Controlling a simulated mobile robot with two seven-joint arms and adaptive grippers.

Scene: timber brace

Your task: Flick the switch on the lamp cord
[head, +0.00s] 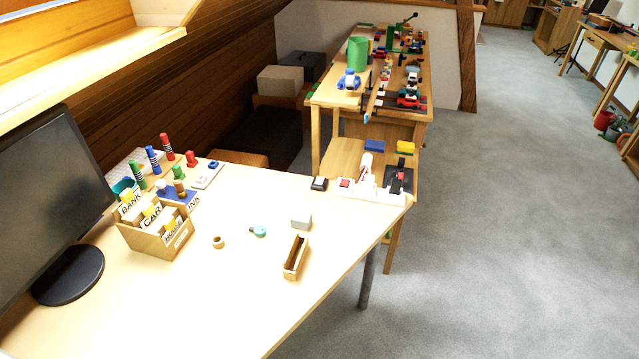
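I cannot make out a lamp or a lamp cord in the head view. A small black-and-white block (319,184) and a small white block with a red top (345,184) sit near the far right edge of the desk (240,300). I cannot tell whether either one is a switch. Neither of my grippers shows in this view.
A black monitor (45,200) stands at the desk's left. A wooden card box (155,238), a small wooden tray (296,258) and a grey block (301,222) are on the desk. A toy-covered table (345,100) stands behind. Grey carpet (510,200) is open at right.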

